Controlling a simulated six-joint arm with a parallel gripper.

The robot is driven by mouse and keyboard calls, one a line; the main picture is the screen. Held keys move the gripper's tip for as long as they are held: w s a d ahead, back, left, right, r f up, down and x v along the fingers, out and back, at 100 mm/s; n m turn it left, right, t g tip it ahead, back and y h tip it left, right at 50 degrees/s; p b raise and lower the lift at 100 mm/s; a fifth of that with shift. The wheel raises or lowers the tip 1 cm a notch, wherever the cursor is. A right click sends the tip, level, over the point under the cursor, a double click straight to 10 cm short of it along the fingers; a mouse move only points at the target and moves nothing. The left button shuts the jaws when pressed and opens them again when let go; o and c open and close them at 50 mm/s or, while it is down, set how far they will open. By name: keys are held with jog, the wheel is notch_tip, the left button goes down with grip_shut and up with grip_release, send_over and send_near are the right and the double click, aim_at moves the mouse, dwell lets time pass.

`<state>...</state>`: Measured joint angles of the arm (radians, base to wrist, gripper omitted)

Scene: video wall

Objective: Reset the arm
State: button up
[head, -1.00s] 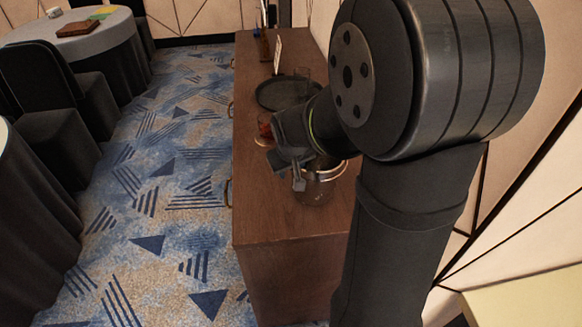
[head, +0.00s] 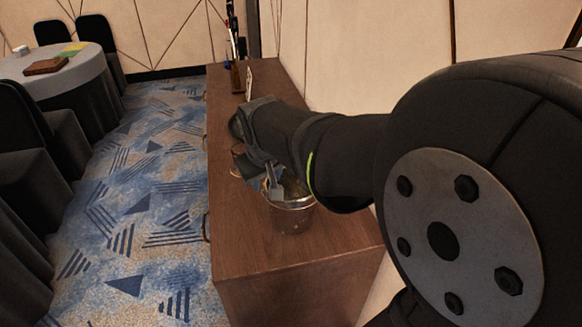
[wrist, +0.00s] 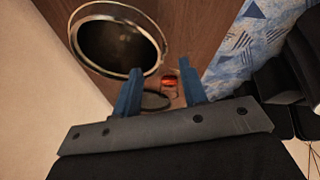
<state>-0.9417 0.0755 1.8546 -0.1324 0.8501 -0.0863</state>
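My gripper (head: 268,188) hangs over the wooden sideboard (head: 255,235), beside the rim of a clear bucket (head: 290,218) with a metal rim. In the wrist view, the two blue fingers of my gripper (wrist: 160,85) stand apart with nothing held between them. The bucket (wrist: 118,42) shows there at upper left, and its inside looks dark. A small glass with red-amber content (wrist: 169,80) shows beyond the fingers; in the head view my gripper mostly hides that spot.
A bottle (head: 235,75) and a small upright card (head: 249,80) stand at the sideboard's far end. A pale wall runs along the right. Round draped tables (head: 70,75) and dark chairs (head: 30,130) stand left, with open carpet (head: 140,220) between.

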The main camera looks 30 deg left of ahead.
aim_at(267, 190)
jog(key=shift+s+d+r, duration=0.1)
jog(key=shift+r, duration=0.1)
jog(key=x, duration=1)
jog(key=shift+w, duration=0.25)
jog(key=shift+a+r, duration=0.2)
jog(key=shift+f, duration=0.15)
